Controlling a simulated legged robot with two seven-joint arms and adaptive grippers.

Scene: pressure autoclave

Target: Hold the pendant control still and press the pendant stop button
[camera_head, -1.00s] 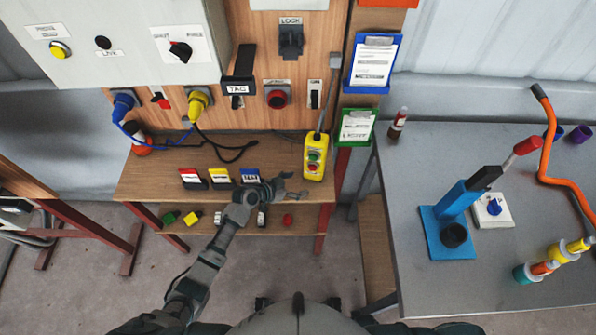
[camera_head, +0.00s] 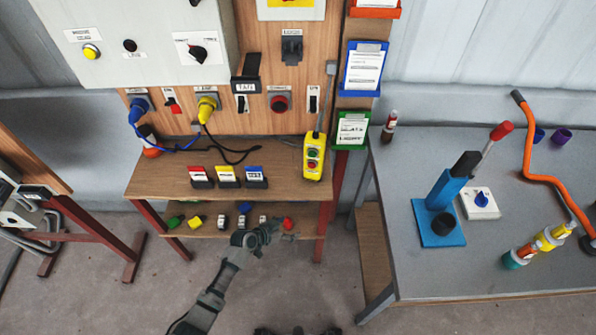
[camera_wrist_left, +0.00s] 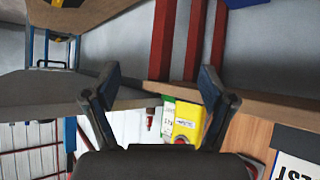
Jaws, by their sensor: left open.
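The yellow pendant control (camera_head: 314,157) hangs at the right end of the wooden bench, with a green button above and a red button (camera_head: 311,164) below it. It also shows in the left wrist view (camera_wrist_left: 188,119), partly cut off by the right finger and the gripper body. My left gripper (camera_head: 279,230) is open and empty, below and to the left of the pendant in the head view, in front of the bench's lower shelf. It is apart from the pendant. In the left wrist view the spread fingers (camera_wrist_left: 160,90) hold nothing. My right gripper is in neither view.
The bench top (camera_head: 150,181) carries several coloured label stands (camera_head: 228,177). Small items lie on the lower shelf, with a red one (camera_head: 288,223) by the gripper. A grey table (camera_head: 400,215) stands at right. A green clipboard (camera_head: 351,131) hangs beside the pendant.

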